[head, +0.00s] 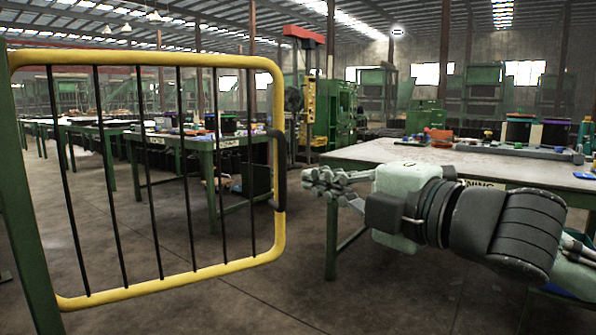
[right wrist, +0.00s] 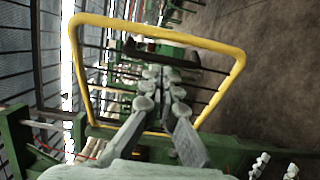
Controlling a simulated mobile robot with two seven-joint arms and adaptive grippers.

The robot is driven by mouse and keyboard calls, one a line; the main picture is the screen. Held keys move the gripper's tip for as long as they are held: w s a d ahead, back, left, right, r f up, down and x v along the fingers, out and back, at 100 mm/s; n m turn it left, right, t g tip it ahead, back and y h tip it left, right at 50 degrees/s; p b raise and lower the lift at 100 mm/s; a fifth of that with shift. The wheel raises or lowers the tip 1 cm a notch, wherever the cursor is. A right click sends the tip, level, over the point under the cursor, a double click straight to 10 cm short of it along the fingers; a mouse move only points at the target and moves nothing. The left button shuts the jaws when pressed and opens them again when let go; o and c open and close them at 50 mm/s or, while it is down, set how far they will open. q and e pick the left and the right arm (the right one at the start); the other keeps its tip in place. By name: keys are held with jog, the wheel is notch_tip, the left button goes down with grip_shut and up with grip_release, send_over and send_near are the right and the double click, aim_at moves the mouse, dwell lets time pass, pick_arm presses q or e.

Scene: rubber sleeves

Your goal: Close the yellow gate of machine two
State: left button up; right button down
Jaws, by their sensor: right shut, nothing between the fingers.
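The yellow gate (head: 170,60), a tube frame with thin black bars, stands at the left of the head view, hinged side at a green post (head: 22,235). A black handle (head: 279,170) sits on its right upright. My right gripper (head: 312,180) is shut and empty, just right of the handle, with a small gap in the picture; I cannot tell the depth between them. In the right wrist view the gate (right wrist: 160,33) shows beyond the shut fingers (right wrist: 160,80), and a dark bar, likely the handle (right wrist: 160,58), lies just past the fingertips. My left gripper is not in view.
A green-legged table (head: 400,155) with a grey top stands behind my right arm, holding several small items. More green tables (head: 200,145) stand behind the gate. A red-topped machine (head: 305,35) stands farther back. The concrete floor (head: 290,285) between gate and table is clear.

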aim_at(285, 171)
jog(key=shift+x, duration=2.25)
jog(key=shift+r, duration=0.1)
